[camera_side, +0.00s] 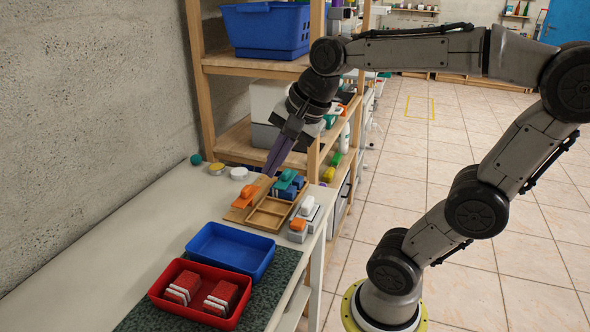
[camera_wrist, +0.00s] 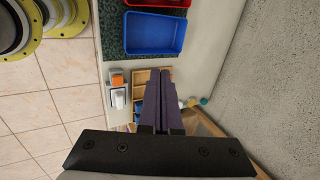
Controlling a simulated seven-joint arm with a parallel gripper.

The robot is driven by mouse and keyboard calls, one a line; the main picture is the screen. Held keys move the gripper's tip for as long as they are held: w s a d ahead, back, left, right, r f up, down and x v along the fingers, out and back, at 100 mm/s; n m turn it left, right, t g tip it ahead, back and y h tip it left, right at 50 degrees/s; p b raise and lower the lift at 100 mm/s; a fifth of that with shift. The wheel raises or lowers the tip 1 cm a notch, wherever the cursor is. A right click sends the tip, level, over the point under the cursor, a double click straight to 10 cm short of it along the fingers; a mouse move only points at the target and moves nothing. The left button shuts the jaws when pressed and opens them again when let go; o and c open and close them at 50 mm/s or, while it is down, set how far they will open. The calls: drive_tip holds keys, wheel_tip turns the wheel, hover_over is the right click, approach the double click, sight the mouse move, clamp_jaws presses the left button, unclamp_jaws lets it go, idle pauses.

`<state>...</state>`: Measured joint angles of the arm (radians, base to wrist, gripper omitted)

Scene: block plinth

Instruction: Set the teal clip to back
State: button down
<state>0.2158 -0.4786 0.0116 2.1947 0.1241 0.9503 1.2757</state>
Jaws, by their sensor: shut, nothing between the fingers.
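A teal clip-like piece (camera_side: 287,178) rests on or against dark blue blocks (camera_side: 291,190) at the back end of the wooden compartment tray (camera_side: 268,214) in the side view. The tray also shows in the wrist view (camera_wrist: 140,76). I cannot make out the teal piece in the wrist view, where my fingers cover part of that area. My gripper (camera_side: 270,172) is shut and empty, pointing down just left of the teal piece and above the board. Its closed purple fingers also show in the wrist view (camera_wrist: 158,72).
An orange piece (camera_side: 245,193) lies on the wooden board left of the tray. White (camera_side: 307,204) and orange (camera_side: 298,224) pieces sit on grey blocks at right. A blue bin (camera_side: 231,248) and red bin (camera_side: 201,292) stand in front. A wooden shelf rises behind.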

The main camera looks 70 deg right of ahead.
drive_tip(key=w+d+m, duration=0.6)
drive_tip(key=d+m, duration=0.3)
drive_tip(key=s+d+f+m+g, duration=0.1)
drive_tip(key=d+f+m, duration=0.3)
drive_tip(key=d, duration=0.6)
drive_tip(key=s+d+f+m+g, duration=0.1)
drive_tip(key=s+d+f+m, duration=0.3)
drive_tip(key=d, duration=0.7)
drive_tip(key=shift+d+f+m+g, duration=0.15)
drive_tip(key=shift+f+m+g, duration=0.15)
drive_tip(key=shift+f+m, duration=0.5)
drive_tip(key=shift+f, duration=0.15)
approach(292, 180)
wheel_tip(292, 180, down, 5)
drive_tip(key=s, duration=0.3)
drive_tip(key=w, duration=0.3)
drive_tip(key=shift+w+f, duration=0.1)
drive_tip(key=shift+f, duration=0.15)
drive_tip(key=shift+w, duration=0.6)
